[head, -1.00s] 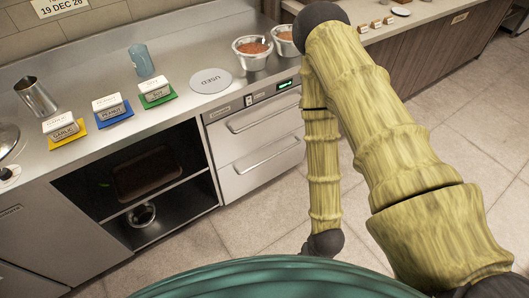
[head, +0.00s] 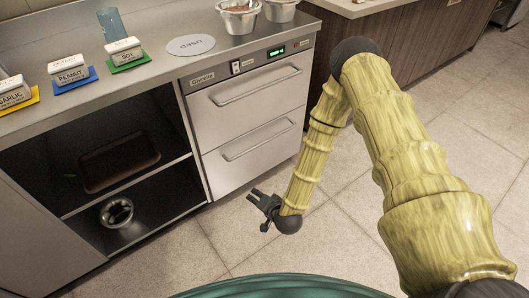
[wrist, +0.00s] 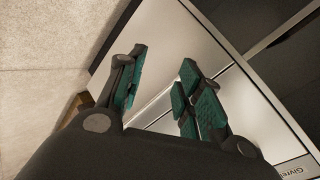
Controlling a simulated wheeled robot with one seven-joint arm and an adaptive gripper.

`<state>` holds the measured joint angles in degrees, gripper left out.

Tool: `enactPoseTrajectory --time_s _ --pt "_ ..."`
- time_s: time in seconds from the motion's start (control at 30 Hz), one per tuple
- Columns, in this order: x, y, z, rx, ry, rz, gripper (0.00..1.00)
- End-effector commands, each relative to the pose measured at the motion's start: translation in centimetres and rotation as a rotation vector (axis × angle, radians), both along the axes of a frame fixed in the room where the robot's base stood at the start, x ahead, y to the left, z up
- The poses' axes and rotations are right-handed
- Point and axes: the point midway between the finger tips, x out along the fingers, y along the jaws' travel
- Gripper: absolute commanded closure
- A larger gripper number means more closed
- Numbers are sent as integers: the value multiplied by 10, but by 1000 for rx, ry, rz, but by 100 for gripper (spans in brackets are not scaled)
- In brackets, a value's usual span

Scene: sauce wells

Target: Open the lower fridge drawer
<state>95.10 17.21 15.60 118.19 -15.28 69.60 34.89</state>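The steel fridge unit has two closed drawers. The lower drawer (head: 248,168) has a long bar handle (head: 260,141) near its top edge. The upper drawer (head: 240,110) sits above it, below the control panel. The fingers and palm partly hide the fronts there.
An open cabinet with a brown tray (head: 118,162) and a metal ring-shaped item (head: 117,212) is left of the drawers. Tiled floor (head: 235,240) in front is clear.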

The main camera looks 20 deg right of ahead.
Motion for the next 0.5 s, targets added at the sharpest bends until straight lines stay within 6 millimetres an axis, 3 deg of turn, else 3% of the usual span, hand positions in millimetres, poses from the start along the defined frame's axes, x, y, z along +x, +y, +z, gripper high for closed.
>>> enactPoseTrajectory --time_s 0.03,0.27,0.5 --pt "16 -2 -19 34 -39 -33 65" --pt "79 -17 -38 202 -215 -170 65" --pt "136 -46 -51 379 -407 -295 65"
